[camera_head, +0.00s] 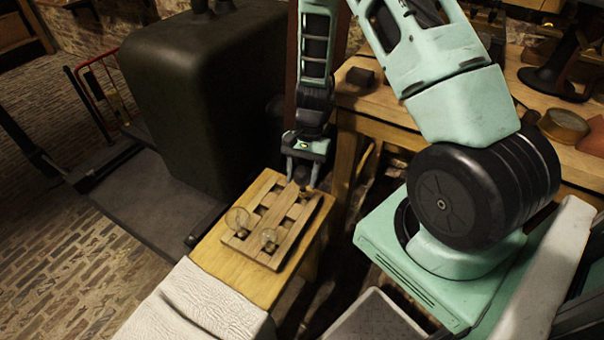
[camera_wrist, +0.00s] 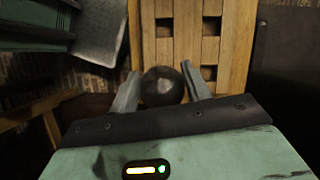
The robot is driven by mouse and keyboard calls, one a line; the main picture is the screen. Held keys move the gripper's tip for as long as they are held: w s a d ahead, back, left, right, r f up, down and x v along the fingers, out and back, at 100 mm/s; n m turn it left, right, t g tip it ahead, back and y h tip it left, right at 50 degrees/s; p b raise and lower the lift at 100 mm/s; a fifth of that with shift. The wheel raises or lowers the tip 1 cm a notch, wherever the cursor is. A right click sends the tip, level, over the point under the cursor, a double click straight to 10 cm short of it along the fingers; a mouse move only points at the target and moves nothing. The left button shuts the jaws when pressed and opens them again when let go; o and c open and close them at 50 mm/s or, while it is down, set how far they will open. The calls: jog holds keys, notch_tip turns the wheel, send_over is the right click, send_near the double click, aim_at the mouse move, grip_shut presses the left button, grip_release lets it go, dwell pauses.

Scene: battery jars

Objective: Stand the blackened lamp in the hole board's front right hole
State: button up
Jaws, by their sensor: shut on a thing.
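My gripper (camera_wrist: 163,92) is shut on a dark, round-bulbed lamp (camera_wrist: 163,86), the blackened lamp, held between its two fingers in the wrist view. The lamp is over the wooden hole board (camera_wrist: 187,50); whether its base is in a hole is hidden under the bulb. Some square holes show empty and dark beside it. In the head view my gripper (camera_head: 302,178) points down at the far end of the hole board (camera_head: 283,238), and hides most of what it holds. Two clear glass lamps, one larger (camera_head: 238,219) and one smaller (camera_head: 268,238), stand on the board's near end.
The board lies on a wooden table (camera_head: 208,266), with a white cloth (camera_head: 190,308) at its near end. A large dark tank (camera_head: 195,90) stands close on the left. A wooden workbench (camera_head: 350,95) with several items is behind and to the right.

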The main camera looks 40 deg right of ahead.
aim_at(301, 190)
jog(key=shift+f+b, duration=0.85)
jog(key=shift+f, duration=0.85)
dwell(1.1)
jog(key=o, duration=1.2)
jog(key=shift+c, duration=0.2)
jog(key=shift+r, duration=0.1)
jog(key=p+v, duration=0.3)
jog(key=v, duration=1.4)
jog(key=shift+w+r, duration=0.1)
